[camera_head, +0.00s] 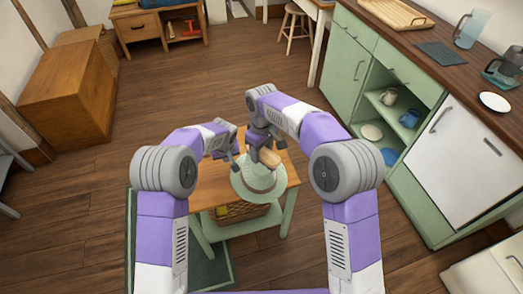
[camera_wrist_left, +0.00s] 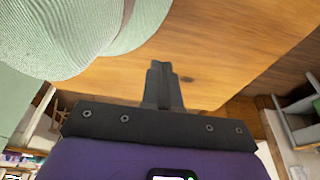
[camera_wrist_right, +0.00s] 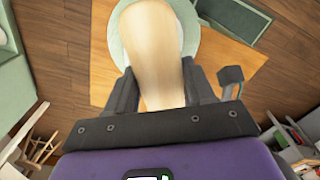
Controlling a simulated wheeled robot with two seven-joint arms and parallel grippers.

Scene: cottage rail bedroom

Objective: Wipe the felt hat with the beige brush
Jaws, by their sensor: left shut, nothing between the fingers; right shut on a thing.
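The pale green felt hat (camera_head: 250,187) sits on a small wooden table (camera_head: 207,190). Its woven-looking brim fills the upper left of the left wrist view (camera_wrist_left: 50,50). My right gripper (camera_head: 263,150) is shut on the beige brush (camera_head: 270,158). In the right wrist view the brush (camera_wrist_right: 154,55) lies between the fingers, over the hat (camera_wrist_right: 190,30), and hides much of it. I cannot tell whether brush and hat touch. My left gripper (camera_head: 232,155) is shut and empty, beside the hat; its closed fingers (camera_wrist_left: 164,80) show against the tabletop.
The table has green legs and a basket (camera_head: 236,212) below. A dark green mat (camera_head: 205,272) lies on the floor. Green cabinets (camera_head: 357,62) with a dark counter stand at right, a wooden chest (camera_head: 65,95) at left. The wooden floor between is mostly clear.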

